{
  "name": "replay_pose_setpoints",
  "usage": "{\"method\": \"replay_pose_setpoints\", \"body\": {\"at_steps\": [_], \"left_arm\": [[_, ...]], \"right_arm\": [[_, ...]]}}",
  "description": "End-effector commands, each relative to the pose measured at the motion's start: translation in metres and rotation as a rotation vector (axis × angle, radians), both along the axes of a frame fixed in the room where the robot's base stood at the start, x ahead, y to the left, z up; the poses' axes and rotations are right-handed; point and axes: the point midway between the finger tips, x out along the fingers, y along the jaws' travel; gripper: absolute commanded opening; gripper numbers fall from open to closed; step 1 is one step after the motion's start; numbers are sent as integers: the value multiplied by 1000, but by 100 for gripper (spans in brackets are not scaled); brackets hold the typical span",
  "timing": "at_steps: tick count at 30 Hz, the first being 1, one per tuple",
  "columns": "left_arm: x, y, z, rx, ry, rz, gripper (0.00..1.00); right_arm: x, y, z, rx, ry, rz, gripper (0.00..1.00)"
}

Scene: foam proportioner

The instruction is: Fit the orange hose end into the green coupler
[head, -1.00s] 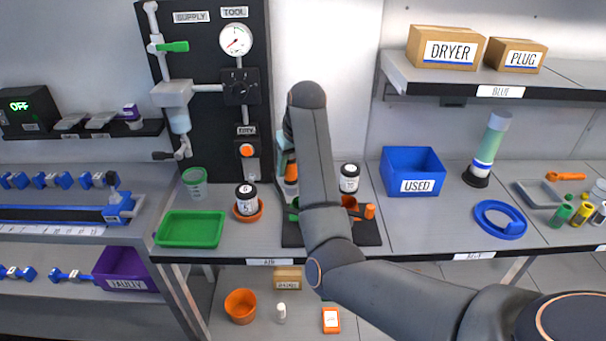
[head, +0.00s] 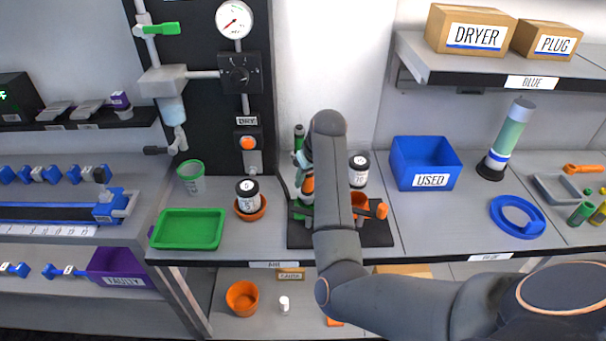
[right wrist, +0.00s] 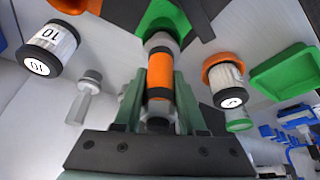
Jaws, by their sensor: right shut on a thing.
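My right gripper (right wrist: 160,112) is shut on the orange hose end, with a green finger on each side of it. The orange hose end (right wrist: 160,75) is a cylinder with an orange band and a grey tip. It also shows beside my arm in the head view (head: 307,186). The green coupler (right wrist: 165,16) is directly beyond the tip, in line with it. In the head view the coupler (head: 298,210) is low on the black stand (head: 345,238), partly behind my arm. I cannot tell whether the tip is inside it. My left gripper is not in view.
Left are a jar in an orange bowl (head: 250,211) and a green tray (head: 188,229). A blue bin (head: 427,165) stands right.

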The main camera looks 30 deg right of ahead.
Motion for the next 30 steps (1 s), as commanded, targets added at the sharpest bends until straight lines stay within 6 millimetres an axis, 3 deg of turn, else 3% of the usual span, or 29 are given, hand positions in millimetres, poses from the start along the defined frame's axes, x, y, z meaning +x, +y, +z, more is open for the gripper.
{"method": "replay_pose_setpoints", "body": {"at_steps": [7,8,15,24,30], "left_arm": [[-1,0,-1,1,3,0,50],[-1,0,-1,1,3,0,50],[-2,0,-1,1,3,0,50],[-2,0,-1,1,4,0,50],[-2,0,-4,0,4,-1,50]], "right_arm": [[1,1,-1,1,-2,2,0],[1,1,-1,2,-1,2,43],[1,1,-1,1,-1,2,70],[0,1,2,0,-2,1,70],[-9,1,27,-2,-7,1,70]]}}
